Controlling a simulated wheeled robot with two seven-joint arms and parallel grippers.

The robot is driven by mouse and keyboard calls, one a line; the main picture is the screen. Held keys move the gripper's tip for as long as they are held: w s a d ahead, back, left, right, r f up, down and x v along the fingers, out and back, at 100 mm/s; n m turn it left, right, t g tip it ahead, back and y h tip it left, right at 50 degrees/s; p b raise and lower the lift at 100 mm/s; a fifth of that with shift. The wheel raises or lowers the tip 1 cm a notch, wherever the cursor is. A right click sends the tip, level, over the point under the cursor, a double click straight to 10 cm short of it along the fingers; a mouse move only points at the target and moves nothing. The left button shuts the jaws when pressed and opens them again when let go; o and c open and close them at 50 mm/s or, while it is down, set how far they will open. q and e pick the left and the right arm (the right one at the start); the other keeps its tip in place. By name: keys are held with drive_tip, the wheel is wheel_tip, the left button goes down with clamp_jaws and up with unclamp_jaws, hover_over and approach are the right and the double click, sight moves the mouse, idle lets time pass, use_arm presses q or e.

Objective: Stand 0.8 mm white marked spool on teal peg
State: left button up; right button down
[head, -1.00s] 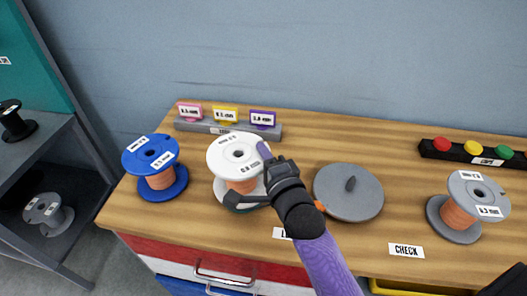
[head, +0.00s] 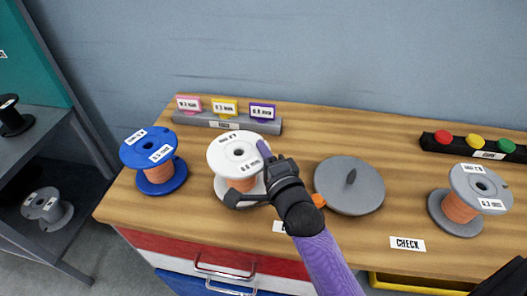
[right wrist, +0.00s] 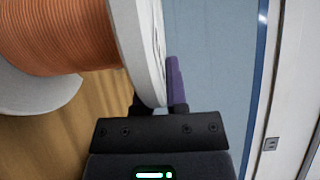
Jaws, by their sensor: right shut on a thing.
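The white marked spool (head: 224,152), wound with copper wire, stands upright at the left-middle of the wooden bench. Its top label reads about 0.8 mm. My right gripper (head: 257,172) is shut on the right side of its upper flange. In the right wrist view the spool's flange (right wrist: 140,45) sits between the fingers, with the purple finger on its outer face. No teal peg is visible; the area under the spool is hidden. Whether the lower flange rests on something cannot be told. My left gripper is not in view.
A blue spool (head: 147,148) stands close on the left. A grey disc with a knob (head: 350,198) lies just right of my gripper. A grey spool (head: 458,218) stands far right. A label rack (head: 195,119) and a button bar (head: 432,151) line the back.

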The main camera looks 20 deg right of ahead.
drive_tip(key=shift+r, duration=0.15)
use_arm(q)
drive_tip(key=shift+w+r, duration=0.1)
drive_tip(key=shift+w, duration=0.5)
use_arm(e)
drive_tip(key=shift+f, duration=0.25)
drive_tip(key=shift+f, duration=0.3)
drive_tip(key=shift+f+b, duration=0.35)
drive_tip(key=shift+f, duration=0.05)
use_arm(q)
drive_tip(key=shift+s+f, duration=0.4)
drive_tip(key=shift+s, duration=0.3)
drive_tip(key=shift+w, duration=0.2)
use_arm(e)
drive_tip(key=shift+f, duration=0.1)
